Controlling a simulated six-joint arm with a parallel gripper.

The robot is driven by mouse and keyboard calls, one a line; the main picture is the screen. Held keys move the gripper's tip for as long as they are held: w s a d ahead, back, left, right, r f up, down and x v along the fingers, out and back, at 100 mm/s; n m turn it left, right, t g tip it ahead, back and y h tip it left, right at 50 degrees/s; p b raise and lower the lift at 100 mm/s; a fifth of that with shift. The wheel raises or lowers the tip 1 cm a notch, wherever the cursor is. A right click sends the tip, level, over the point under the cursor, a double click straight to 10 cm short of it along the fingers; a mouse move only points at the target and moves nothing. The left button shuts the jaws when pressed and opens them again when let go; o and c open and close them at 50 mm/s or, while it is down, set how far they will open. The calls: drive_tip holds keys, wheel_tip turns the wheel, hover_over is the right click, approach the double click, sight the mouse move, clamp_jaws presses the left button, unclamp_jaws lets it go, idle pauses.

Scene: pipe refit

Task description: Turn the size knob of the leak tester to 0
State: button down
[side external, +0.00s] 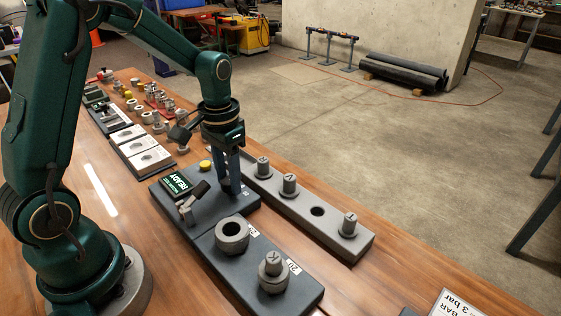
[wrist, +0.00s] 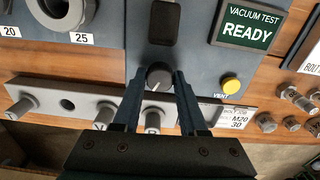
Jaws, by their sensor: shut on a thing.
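The leak tester (side external: 207,215) is a dark grey panel with a green-lit display (wrist: 252,24) reading VACUUM TEST READY and a yellow button (wrist: 231,83) beside it. Its size knob (wrist: 158,75) is a round dark knob with a pale pointer line, near the panel's edge in the wrist view. My gripper (wrist: 162,82) is shut on the knob, one finger on each side. In the side view my gripper (side external: 228,188) points straight down at the panel, and its fingers largely hide the knob. The knob's scale numbers cannot be read.
A grey rail (side external: 310,211) with several upright plugs and an empty hole lies just beyond the tester. A grey base (side external: 252,287) with a ring and a plug stands in front. Several fittings and white cards (side external: 146,157) line the bench further back.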

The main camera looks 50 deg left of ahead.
drive_tip(key=n, duration=0.4)
drive_tip(key=shift+n, duration=0.4)
idle(0.4)
drive_tip(key=shift+c, duration=2.2)
unclamp_jaws()
drive_tip(key=shift+r, duration=2.6)
